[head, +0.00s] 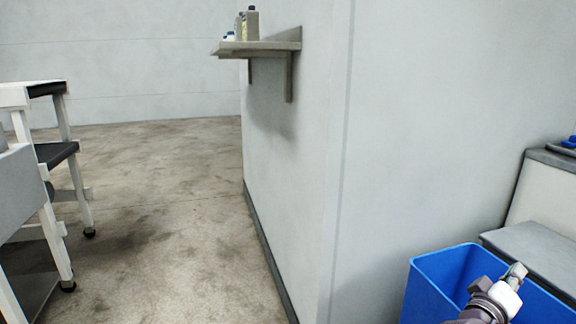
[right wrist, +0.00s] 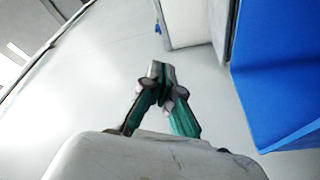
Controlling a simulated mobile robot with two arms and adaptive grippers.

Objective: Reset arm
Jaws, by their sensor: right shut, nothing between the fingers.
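My right gripper (head: 516,273) is at the lower right of the head view, in front of and over the blue bin. In the right wrist view its two fingers (right wrist: 162,72) meet at the tips. It is shut and holds nothing. My left gripper is not in view.
A blue bin (head: 440,268) stands against the grey wall (head: 430,120) at lower right and also shows in the right wrist view (right wrist: 285,90). A grey stepped unit (head: 535,246) is beside it. A wall shelf (head: 255,47) holds small bottles. A wheeled frame (head: 62,190) stands left. The floor (head: 165,200) between is clear.

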